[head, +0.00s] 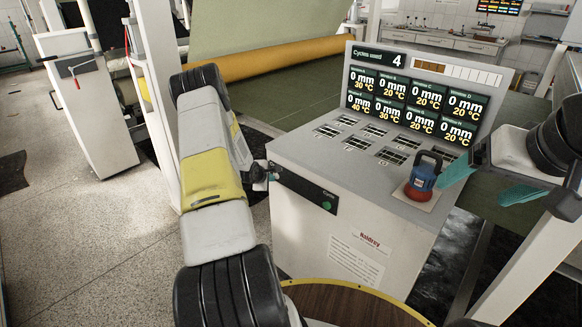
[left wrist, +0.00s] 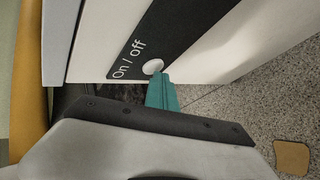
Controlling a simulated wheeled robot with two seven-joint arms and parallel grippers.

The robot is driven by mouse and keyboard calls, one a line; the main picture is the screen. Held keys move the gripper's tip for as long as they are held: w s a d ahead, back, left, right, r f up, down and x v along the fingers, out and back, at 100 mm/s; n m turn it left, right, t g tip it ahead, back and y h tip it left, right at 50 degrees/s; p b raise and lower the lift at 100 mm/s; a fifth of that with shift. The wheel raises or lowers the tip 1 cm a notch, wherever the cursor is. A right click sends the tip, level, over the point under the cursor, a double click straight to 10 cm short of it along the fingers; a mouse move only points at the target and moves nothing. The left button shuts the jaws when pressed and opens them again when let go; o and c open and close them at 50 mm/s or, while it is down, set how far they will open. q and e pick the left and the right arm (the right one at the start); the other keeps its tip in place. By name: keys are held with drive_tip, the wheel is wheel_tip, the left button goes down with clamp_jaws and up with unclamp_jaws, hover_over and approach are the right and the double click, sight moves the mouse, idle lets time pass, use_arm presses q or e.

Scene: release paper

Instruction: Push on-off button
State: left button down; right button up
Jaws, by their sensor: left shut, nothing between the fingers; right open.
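The on-off button (left wrist: 153,67) is a small, round, pale button beside the words "On / off" on a black strip in the left wrist view. The black strip (head: 305,191) lies on the front of the grey console (head: 375,215). My left gripper (left wrist: 162,92) is shut and empty, its teal fingertips right by the button; whether they touch it I cannot tell. In the head view the left gripper (head: 270,172) is at the strip's left end and hides the button.
A red and blue object with a black handle (head: 421,178) stands on the console top, close to my right gripper. A display screen (head: 415,102) rises behind. A round brown surface (head: 350,305) lies in front. Speckled floor (head: 110,235) is free at left.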

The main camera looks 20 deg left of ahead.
use_arm(q)
drive_tip(key=shift+s, duration=0.35)
drive_tip(key=shift+s+a, duration=0.1)
drive_tip(key=shift+a, duration=0.05)
drive_tip(key=s, duration=0.1)
drive_tip(key=s+a, duration=0.1)
drive_tip(key=s, duration=0.1)
drive_tip(key=s+a, duration=0.1)
drive_tip(key=s, duration=0.1)
drive_tip(key=shift+s+a, duration=0.1)
drive_tip(key=shift+s, duration=0.1)
idle(0.5)
